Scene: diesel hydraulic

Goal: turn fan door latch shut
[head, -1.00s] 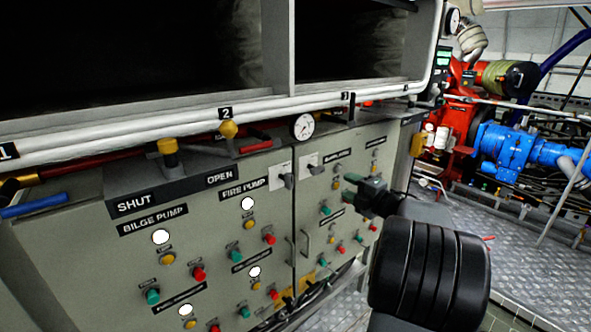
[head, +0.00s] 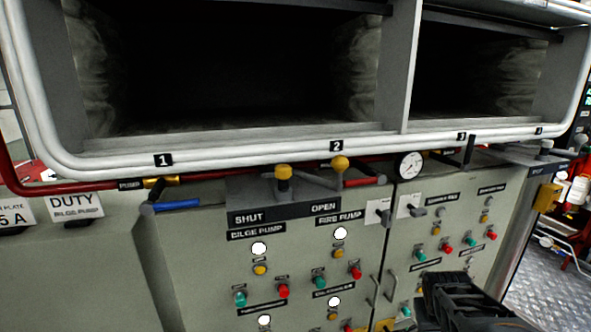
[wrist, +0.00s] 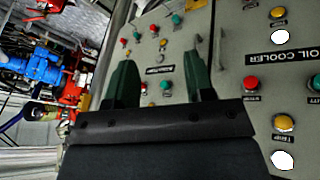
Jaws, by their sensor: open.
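A plate marked SHUT and OPEN (head: 285,214) runs along the top of the grey cabinet in the head view. Two yellow-knobbed fittings stand above it, one (head: 283,173) left of the middle and one (head: 340,164) near OPEN. No part is labelled as the fan door latch, so I cannot tell which fitting it is. In the wrist view my gripper (wrist: 161,82) has two green fingers spread apart with nothing between them. It faces the cabinet's button panel. My dark arm shows at the lower right of the head view, well below and right of the plate.
The cabinet front (head: 190,270) carries several coloured buttons. A blue handle (head: 177,205) and a red handle (head: 364,182) lie along its top edge. Open floor (head: 545,295) shows at the right.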

